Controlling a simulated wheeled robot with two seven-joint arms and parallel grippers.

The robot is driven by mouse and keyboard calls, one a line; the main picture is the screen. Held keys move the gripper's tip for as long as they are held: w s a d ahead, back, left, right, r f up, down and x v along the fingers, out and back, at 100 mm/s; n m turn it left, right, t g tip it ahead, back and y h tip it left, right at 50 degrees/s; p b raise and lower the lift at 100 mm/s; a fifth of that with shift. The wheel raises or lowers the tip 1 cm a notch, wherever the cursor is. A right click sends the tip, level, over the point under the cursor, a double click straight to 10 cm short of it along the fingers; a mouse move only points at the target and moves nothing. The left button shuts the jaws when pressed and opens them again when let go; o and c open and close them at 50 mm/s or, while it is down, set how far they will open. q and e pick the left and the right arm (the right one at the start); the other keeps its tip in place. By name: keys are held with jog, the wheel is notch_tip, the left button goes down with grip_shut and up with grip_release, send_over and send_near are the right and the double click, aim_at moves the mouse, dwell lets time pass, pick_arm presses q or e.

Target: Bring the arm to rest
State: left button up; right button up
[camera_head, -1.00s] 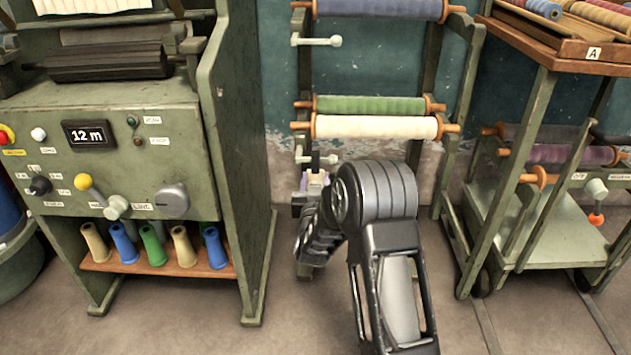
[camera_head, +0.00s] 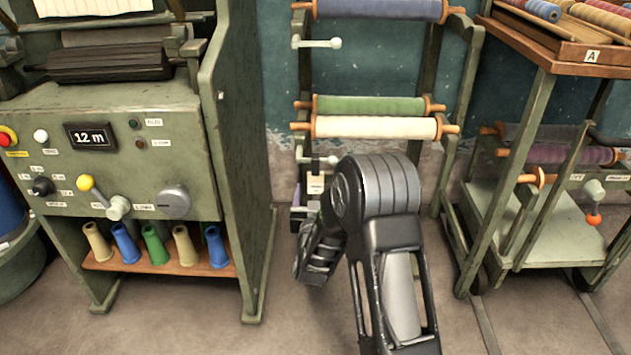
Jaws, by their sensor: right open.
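My right arm, dark grey, stands bent in front of the yarn rack at the middle of the view. My right gripper (camera_head: 304,213) is at the far end of that arm, beside the rack's left post, and is mostly hidden by my own wrist and forearm. It is open, and I see nothing held in it. A small pale tag (camera_head: 316,184) hangs on the rack just above it. My left gripper is not in view.
The rack holds green (camera_head: 370,106) and cream (camera_head: 375,128) rolls. A wheeled cart (camera_head: 545,235) stands at right. Floor between is bare.

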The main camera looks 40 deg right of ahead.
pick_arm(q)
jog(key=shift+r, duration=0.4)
pick_arm(e)
jog(key=v, duration=0.2)
jog(key=shift+s+a, duration=0.25)
jog(key=shift+s, duration=0.05)
jog(key=shift+f, duration=0.1)
